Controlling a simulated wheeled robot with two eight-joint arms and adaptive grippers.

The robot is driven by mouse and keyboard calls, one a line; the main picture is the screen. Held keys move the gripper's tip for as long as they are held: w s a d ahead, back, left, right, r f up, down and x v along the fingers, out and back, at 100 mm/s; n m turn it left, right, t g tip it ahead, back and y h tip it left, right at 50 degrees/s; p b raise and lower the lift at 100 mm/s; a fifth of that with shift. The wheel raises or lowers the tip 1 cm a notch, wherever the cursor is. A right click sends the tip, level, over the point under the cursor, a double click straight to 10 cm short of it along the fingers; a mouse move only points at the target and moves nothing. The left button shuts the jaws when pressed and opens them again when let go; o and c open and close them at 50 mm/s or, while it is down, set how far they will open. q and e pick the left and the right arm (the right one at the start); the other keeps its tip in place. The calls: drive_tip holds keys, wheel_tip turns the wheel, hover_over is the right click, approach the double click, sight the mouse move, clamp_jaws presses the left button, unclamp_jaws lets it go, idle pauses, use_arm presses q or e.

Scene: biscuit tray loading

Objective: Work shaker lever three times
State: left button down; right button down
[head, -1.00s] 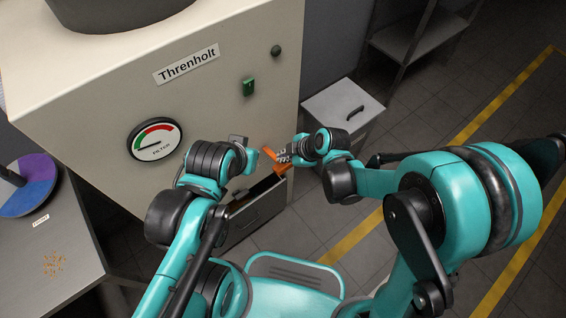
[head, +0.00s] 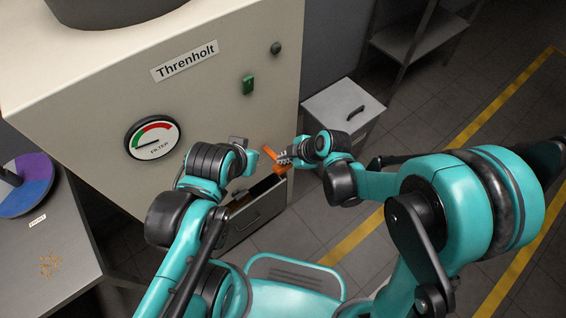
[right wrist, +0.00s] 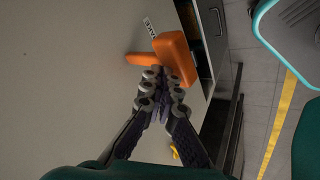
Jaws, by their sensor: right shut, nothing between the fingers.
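The orange shaker lever (head: 279,169) sticks out from the lower right side of the cream Threnholt cabinet (head: 215,105). In the right wrist view its thick orange block (right wrist: 175,57) lies just past my fingertips, with a thinner orange arm (right wrist: 142,58) to its left. My right gripper (head: 284,158) is shut and empty, its tips at the lever's near side; it also shows in the right wrist view (right wrist: 163,84). They look close to or touching the lever; I cannot tell which. My left arm's end is left of the lever, its fingers hidden.
A partly open grey drawer (head: 250,218) sits below the lever. A grey bin (head: 340,100) stands to the right. A side table (head: 75,225) with crumbs is at left.

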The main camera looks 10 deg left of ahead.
sight(287, 167)
drive_tip(key=shift+s+d+f+b, duration=0.15)
drive_tip(key=shift+f+b, duration=0.75)
drive_tip(key=shift+f, duration=0.1)
idle(0.7)
drive_tip(key=shift+s+d+f, duration=0.1)
drive_tip(key=shift+f, duration=0.55)
drive_tip(key=shift+s+d+f, duration=0.1)
drive_tip(key=shift+f, duration=0.5)
idle(0.9)
drive_tip(key=shift+r, duration=0.2)
idle(0.4)
drive_tip(key=shift+w+a+r+p, duration=0.15)
drive_tip(key=shift+r+p, duration=0.5)
drive_tip(key=shift+r, duration=0.25)
drive_tip(key=shift+w+a+r+p, duration=0.1)
drive_tip(key=shift+a+r+p, duration=0.05)
drive_tip(key=shift+r+p, duration=0.65)
drive_tip(key=shift+w+a+r+p, duration=0.15)
drive_tip(key=shift+r+p, duration=0.35)
drive_tip(key=shift+r, duration=0.5)
drive_tip(key=shift+w+a+r+p, duration=0.1)
drive_tip(key=shift+a+r+p, duration=0.05)
drive_tip(key=shift+r+p, duration=0.6)
drive_tip(key=shift+w+a+r+p, duration=0.15)
drive_tip(key=shift+r+p, duration=0.35)
drive_tip(key=shift+r, duration=0.4)
drive_tip(key=shift+w+a+r+p, duration=0.1)
drive_tip(key=shift+a+r+p, duration=0.05)
drive_tip(key=shift+r+p, duration=0.6)
